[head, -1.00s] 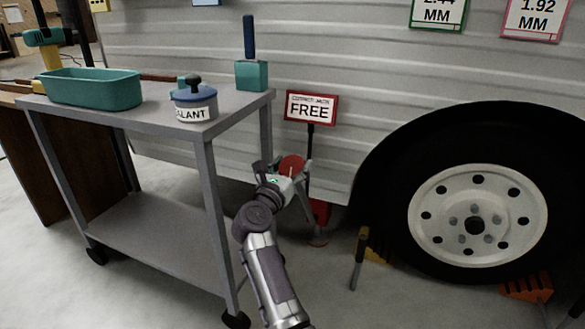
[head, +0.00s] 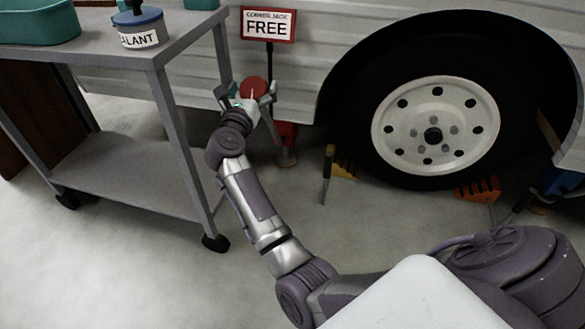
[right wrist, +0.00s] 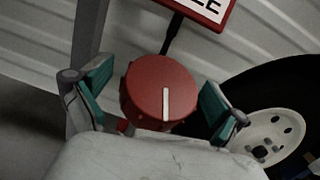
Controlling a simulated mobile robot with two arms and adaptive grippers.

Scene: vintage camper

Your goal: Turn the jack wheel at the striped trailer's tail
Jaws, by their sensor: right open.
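The jack wheel is a red round knob (head: 254,88) with a white line on its face, low by the trailer's ribbed side (head: 300,60). In the right wrist view the red knob (right wrist: 146,88) faces me, its white line nearly upright. My right gripper (head: 247,93) is open, with one finger on each side of the knob. In the right wrist view the teal pads of the right gripper (right wrist: 157,96) show gaps to the knob on both sides. A red jack body (head: 286,136) stands below, partly hidden. My left gripper is out of view.
A sign reading "CORNER JACK FREE" (head: 268,24) stands above the knob. A grey cart (head: 130,170) is close on the left, the trailer tyre (head: 350,130) on the right. Orange chocks (head: 477,190) and a yellow one (head: 345,162) lie on the floor.

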